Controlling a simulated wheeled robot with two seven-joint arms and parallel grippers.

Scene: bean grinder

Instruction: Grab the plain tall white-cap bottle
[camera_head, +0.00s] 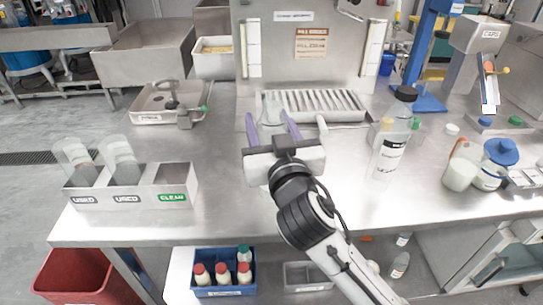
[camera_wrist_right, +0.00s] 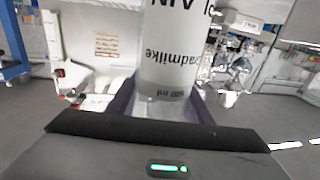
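A clear bottle (camera_head: 271,108) stands at the back middle of the steel table, in front of the slatted drain tray. In the right wrist view the bottle (camera_wrist_right: 168,50) fills the upper middle, with a pale label whose lettering shows upside down and seems to include "PLAIN". Its cap is out of that view and unclear in the head view. My right gripper (camera_head: 269,122) has its purple fingers apart on either side of it, with a gap beside the bottle in the head view; contact is hard to tell. My left gripper is not in view.
A tall black-capped bottle (camera_head: 391,138) stands right of my right arm. A compartment bin (camera_head: 150,198) with bottles is at the front left. The slatted tray (camera_head: 318,103) lies behind. The table's left middle is clear.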

